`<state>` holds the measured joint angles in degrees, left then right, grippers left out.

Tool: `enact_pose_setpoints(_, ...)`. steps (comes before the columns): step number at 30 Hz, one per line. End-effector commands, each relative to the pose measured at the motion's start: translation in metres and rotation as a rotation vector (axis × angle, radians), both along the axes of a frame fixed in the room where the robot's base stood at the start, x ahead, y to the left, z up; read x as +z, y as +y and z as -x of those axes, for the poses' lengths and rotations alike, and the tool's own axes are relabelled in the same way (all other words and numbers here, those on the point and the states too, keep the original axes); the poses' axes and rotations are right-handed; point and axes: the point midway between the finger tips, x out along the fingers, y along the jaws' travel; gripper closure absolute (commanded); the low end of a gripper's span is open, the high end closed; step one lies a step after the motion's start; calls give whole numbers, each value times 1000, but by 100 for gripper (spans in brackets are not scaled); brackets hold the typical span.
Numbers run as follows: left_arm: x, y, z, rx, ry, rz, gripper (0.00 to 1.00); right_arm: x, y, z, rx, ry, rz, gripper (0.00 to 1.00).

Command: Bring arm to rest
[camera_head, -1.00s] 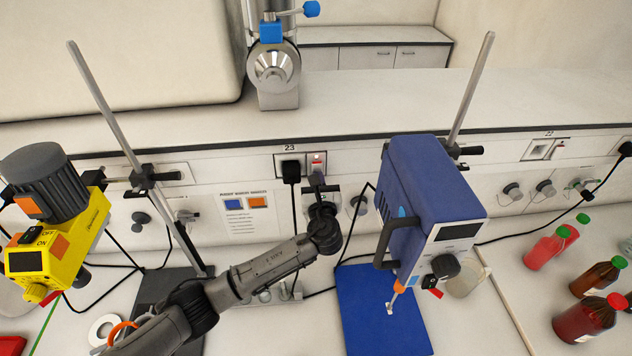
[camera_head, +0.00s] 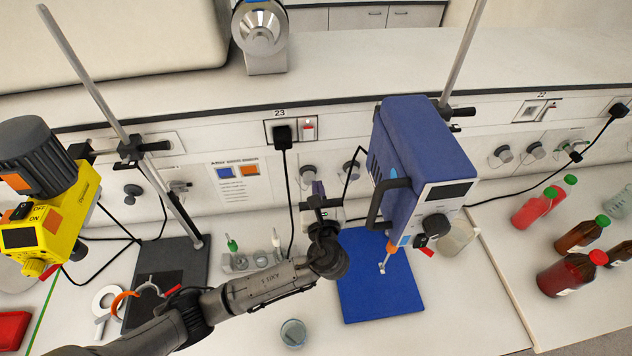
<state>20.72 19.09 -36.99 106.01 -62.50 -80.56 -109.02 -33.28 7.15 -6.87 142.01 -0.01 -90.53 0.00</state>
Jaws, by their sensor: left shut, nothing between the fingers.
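My left arm comes in from the lower left, and its gripper (camera_head: 318,194) is in the middle of the camera_head view. The fingers point away from me toward the wall sockets. They are shut, with nothing seen between them. The gripper is left of the blue overhead stirrer (camera_head: 425,150) and apart from it. The blue mat (camera_head: 375,295) lies right of my wrist. My right gripper is not in view.
A yellow stirrer (camera_head: 45,225) on a stand is at the left. A small glass beaker (camera_head: 293,333) stands close to my forearm, and a vial rack (camera_head: 240,264) is behind it. Bench between mat and bottles is mostly clear.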

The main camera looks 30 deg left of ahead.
Motion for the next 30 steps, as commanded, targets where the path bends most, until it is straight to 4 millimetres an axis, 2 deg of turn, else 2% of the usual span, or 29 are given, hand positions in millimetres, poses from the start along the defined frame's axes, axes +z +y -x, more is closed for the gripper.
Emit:
enact_pose_setpoints(20, 0, -1, 1, -1, -9, 12, 100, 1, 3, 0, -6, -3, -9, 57)
enact_pose_setpoints(23, 0, -1, 1, -7, -60, 74, 100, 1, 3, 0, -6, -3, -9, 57)
enact_pose_setpoints(26, 0, 0, 2, -15, -167, 207, 100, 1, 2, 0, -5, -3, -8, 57)
enact_pose_setpoints(30, -11, 0, 2, -23, -341, 523, 100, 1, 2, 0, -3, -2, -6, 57)
